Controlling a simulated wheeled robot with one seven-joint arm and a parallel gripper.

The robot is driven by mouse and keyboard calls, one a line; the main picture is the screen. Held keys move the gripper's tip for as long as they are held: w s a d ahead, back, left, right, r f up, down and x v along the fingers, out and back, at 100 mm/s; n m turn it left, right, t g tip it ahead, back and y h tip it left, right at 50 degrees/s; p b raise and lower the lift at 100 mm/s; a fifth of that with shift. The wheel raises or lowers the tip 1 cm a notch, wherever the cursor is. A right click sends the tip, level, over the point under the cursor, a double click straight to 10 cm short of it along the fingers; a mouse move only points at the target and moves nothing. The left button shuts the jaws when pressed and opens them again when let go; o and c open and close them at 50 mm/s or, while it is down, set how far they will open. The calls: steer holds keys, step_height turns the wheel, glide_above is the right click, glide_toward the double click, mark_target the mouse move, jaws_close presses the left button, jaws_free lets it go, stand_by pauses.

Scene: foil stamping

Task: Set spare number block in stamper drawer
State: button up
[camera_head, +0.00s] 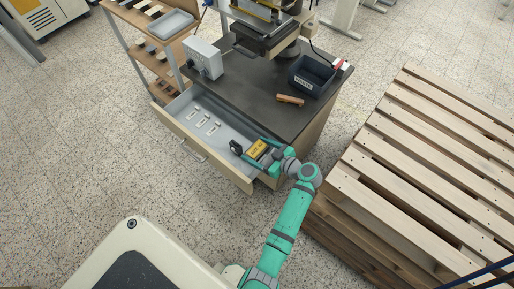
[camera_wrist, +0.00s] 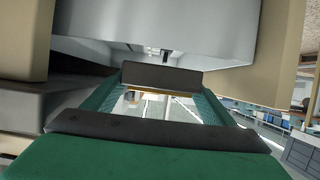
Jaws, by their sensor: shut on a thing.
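The stamper drawer (camera_head: 229,130) is pulled open from the dark-topped cabinet. Several small pale pieces (camera_head: 203,121) lie on its floor toward the left. My gripper (camera_head: 250,150) is over the drawer's right end, reaching in from the right. It is shut on a yellow-faced block with dark ends (camera_head: 257,149), which I take as the number block. In the wrist view, a dark bar (camera_wrist: 160,75) with a thin yellow strip beneath it sits between my green fingers. Whether the block touches the drawer floor cannot be told.
The cabinet top (camera_head: 260,88) carries a grey control box (camera_head: 203,58), a dark bin (camera_head: 310,75), a wooden-handled tool (camera_head: 290,99) and the stamping press (camera_head: 262,35). Stacked pallets (camera_head: 430,150) stand close at right. A wooden rack (camera_head: 150,45) stands at left.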

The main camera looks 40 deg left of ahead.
steer(key=shift+f, duration=0.45)
stand_by(0.4)
steer(key=o, duration=2.1)
steer(key=shift+f, duration=0.1)
steer(key=shift+r, duration=0.6)
steer(key=v, duration=1.2)
